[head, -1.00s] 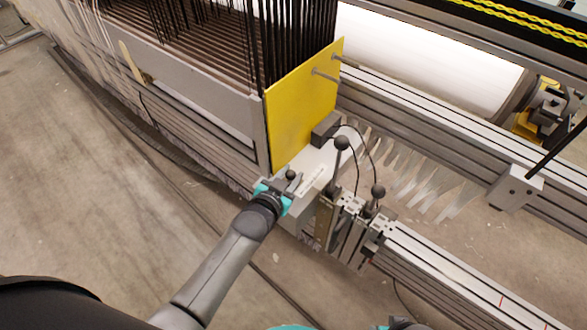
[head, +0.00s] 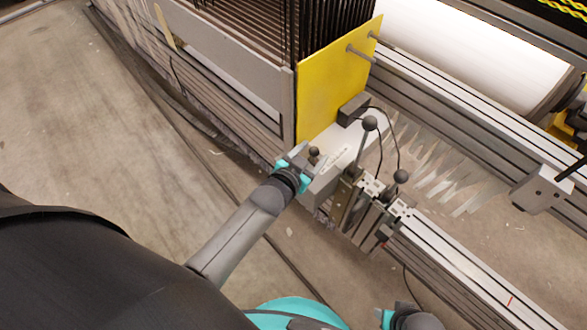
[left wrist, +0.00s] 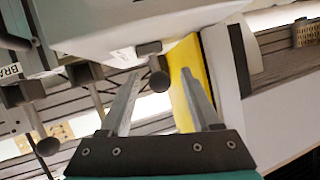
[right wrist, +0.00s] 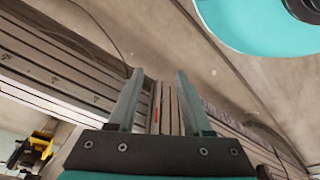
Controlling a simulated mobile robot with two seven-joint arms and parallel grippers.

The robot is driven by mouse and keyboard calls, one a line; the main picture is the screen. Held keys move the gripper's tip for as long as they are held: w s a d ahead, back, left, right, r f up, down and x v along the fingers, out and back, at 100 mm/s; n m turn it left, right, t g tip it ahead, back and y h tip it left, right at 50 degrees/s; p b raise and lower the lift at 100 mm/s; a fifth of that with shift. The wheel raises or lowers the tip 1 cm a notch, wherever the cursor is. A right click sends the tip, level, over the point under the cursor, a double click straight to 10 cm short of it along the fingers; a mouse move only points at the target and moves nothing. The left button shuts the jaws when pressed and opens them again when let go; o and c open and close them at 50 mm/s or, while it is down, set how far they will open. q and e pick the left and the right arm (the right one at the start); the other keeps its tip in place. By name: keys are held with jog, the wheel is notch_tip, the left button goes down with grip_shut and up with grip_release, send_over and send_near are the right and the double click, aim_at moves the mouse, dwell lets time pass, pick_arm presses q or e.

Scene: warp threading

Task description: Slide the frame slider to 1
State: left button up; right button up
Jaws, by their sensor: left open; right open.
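The frame slider seems to be the small dark round knob (head: 314,153) on a pale box with a white scale strip (head: 338,158), at the foot of the yellow plate (head: 335,95). The digits on the scale are too small to read. My left gripper (head: 303,157) is open beside the knob. In the left wrist view the knob (left wrist: 158,80) shows between the open fingers (left wrist: 161,76); I cannot tell whether they touch it. My right gripper (right wrist: 158,75) is open and empty, with rails beyond it; in the head view it is low at the bottom edge.
Two ball-topped levers (head: 369,123) with black cables stand right of the box. A grey slotted rail (head: 455,270) runs to the lower right. Dark heddle rods (head: 270,20) stand behind the yellow plate.

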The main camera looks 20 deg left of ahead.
pick_arm(q)
jog(key=shift+s+r, duration=0.25)
jog(key=shift+s, duration=0.15)
jog(key=p+v, duration=0.6)
jog(key=v, duration=0.7)
jog(key=shift+s+a, duration=0.25)
jog(key=shift+s, duration=0.15)
pick_arm(e)
jog(key=s+d+f, duration=0.7)
jog(key=s, duration=0.2)
jog(key=shift+f+h, duration=0.35)
jog(key=shift+h, duration=0.05)
